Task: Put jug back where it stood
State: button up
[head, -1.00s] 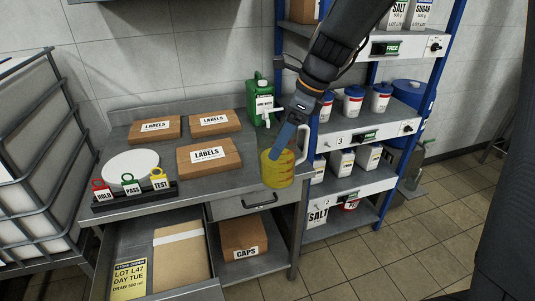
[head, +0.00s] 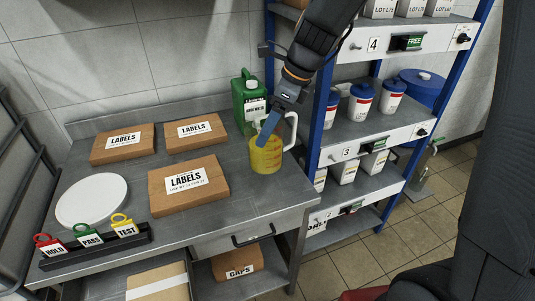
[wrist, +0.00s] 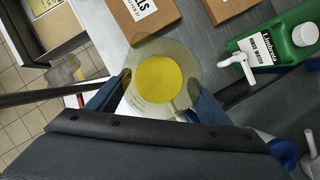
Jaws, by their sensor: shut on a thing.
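The jug (head: 266,156) is clear with red markings, a white handle and yellow liquid inside. It is upright at the right end of the steel table (head: 245,196), in front of the green canister (head: 249,98). My gripper (head: 268,128) is shut on the jug from above. In the wrist view the jug (wrist: 161,80) sits between my two blue fingers, with the yellow liquid seen from above. I cannot tell whether the jug's base touches the table.
Label boxes (head: 188,184) lie left of the jug. A white round disc (head: 92,200) and a tag rack (head: 95,246) are further left. A blue-posted shelf rack (head: 322,110) with tubs stands close on the right. An open drawer (head: 105,289) juts out in front.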

aim_at(270, 147)
jog(key=shift+f, duration=3.6)
jog(key=o, duration=2.1)
jog(key=shift+f, duration=0.1)
jog(key=shift+c, duration=0.2)
jog(key=v, duration=1.2)
jog(key=s+d+f+n+h, duration=0.2)
jog(key=s+d+f+n, duration=0.2)
jog(key=n, duration=0.7)
jog(key=s+d+f+n+h, duration=0.2)
jog(key=s+d+f+n, duration=0.3)
jog(key=s+n, duration=0.4)
jog(key=shift+d+f+n, duration=0.25)
jog(key=shift+n, duration=0.75)
jog(key=shift+s, duration=0.1)
